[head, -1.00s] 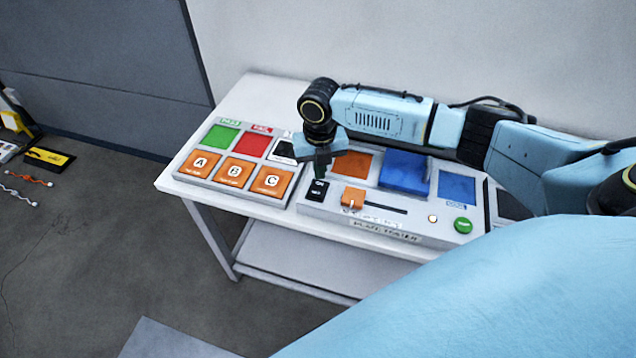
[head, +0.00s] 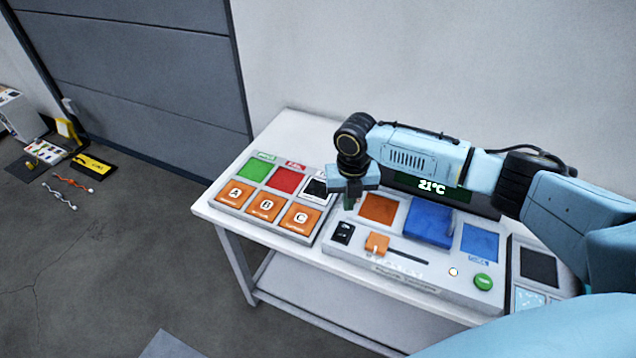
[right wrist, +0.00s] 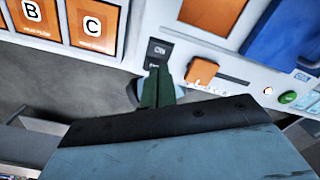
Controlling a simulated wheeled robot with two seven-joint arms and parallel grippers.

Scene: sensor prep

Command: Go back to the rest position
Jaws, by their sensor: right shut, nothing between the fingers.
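The grey tester panel (head: 400,277) carries an orange slider knob (head: 377,244), a green button (head: 483,282) and a display (head: 432,187) reading 21°C. My left gripper is out of view.
The left panel holds a green pad (head: 257,169), a red pad (head: 285,180) and orange A, B and C pads. A blue block (head: 428,223) stands on the tester. A wall is close behind the table. Open floor (head: 110,265) lies to the left, with small items farther back.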

